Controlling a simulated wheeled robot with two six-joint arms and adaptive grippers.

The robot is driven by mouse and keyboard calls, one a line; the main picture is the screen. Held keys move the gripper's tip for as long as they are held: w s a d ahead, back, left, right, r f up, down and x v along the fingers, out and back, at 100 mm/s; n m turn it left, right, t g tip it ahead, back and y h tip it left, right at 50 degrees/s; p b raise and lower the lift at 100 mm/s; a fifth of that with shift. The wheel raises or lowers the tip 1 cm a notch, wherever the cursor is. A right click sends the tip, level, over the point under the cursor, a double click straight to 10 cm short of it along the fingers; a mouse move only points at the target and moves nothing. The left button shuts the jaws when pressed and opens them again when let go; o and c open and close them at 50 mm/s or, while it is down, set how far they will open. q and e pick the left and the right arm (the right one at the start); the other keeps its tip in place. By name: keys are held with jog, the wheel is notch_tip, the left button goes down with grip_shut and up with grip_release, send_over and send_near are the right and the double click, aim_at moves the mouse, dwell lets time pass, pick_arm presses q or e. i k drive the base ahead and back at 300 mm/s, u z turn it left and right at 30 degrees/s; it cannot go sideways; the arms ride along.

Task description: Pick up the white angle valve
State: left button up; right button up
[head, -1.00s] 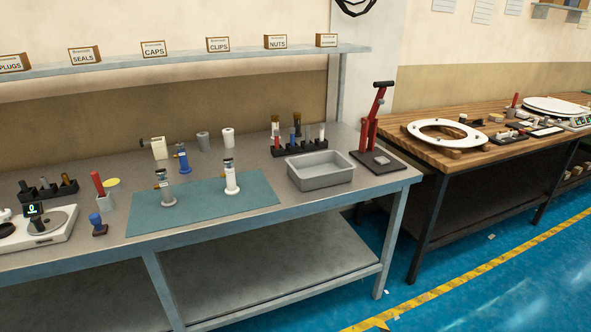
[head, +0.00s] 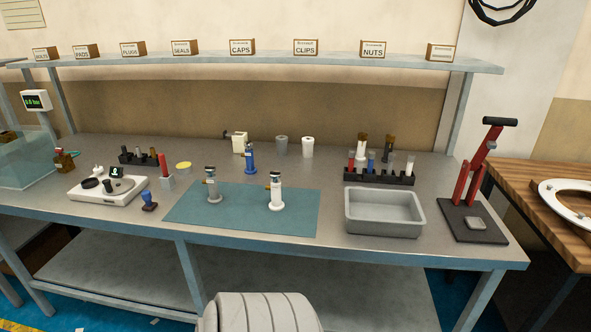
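A small white valve-shaped piece with a metallic top (head: 277,193) stands upright on the right part of the teal mat (head: 240,222) on the workbench. It looks like the white angle valve. A grey piece of similar shape (head: 213,187) stands on the mat to its left. A blue one (head: 250,158) stands behind the mat's back edge. Neither of my grippers is in the head view, and nothing touches the white piece.
A grey bin (head: 384,228) stands right of the mat, with a black rack (head: 380,177) behind it. A red lever press (head: 475,190) is at the bench's right end. A blue-handled stamp (head: 149,201) and a scale (head: 97,193) stand left. A labelled shelf (head: 270,61) hangs above.

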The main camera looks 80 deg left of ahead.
aim_at(276, 204)
jog(key=u, duration=0.45)
jog(key=i, duration=0.85)
jog(key=u, duration=0.8)
